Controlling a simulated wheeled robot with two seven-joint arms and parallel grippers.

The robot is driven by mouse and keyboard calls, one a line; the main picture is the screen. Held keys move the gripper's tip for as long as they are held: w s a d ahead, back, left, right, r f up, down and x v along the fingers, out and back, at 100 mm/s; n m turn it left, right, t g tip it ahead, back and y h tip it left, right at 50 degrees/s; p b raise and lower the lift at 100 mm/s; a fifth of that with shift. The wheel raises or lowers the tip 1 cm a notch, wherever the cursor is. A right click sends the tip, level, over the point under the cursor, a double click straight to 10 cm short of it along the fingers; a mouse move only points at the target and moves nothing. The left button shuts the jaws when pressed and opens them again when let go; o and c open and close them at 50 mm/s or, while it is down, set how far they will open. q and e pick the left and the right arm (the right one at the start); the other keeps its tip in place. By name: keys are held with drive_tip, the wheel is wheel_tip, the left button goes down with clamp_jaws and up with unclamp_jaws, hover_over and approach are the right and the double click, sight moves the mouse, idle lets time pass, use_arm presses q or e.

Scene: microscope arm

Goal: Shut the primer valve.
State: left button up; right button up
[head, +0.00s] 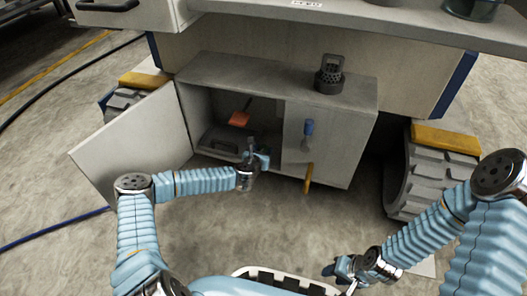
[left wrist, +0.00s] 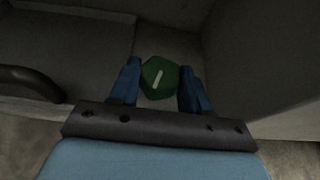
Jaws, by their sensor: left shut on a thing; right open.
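A green faceted knob (left wrist: 160,77) with a white line on it sits between the blue fingers of my left gripper (left wrist: 161,88) in the left wrist view. The line runs nearly upright in that picture, leaning slightly right. My left gripper is shut on this knob. In the head view my left gripper (head: 257,158) reaches into the open cabinet (head: 275,82), and the knob is hidden there. My right gripper (head: 341,270) is open and empty at the lower right, away from the cabinet. No label shows which part is the primer valve.
The cabinet door (head: 135,145) stands open to the left. An orange piece (head: 238,119) shows inside. A blue handle (head: 308,128) and a yellow-orange handle (head: 308,178) are on the right front panel. A dark perforated cup (head: 329,75) stands on top. A worktop overhangs above.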

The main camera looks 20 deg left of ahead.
use_arm(q)
drive_tip(key=m+h, duration=0.2)
drive_tip(key=m+g+h, duration=0.1)
drive_tip(key=m+h, duration=0.1)
drive_tip(key=shift+a+h, duration=0.3)
drive_tip(key=shift+a, duration=0.1)
drive_tip(key=shift+w+a+m+g+h, duration=0.1)
drive_tip(key=shift+m+g+h, duration=1)
drive_tip(key=shift+m+h, duration=0.45)
drive_tip(key=o, duration=1.1)
drive_tip(key=shift+c, duration=0.2)
drive_tip(key=p+v, duration=0.3)
drive_tip(key=v, duration=1)
drive_tip(key=shift+s+a, duration=0.2)
drive_tip(key=shift+a, duration=0.05)
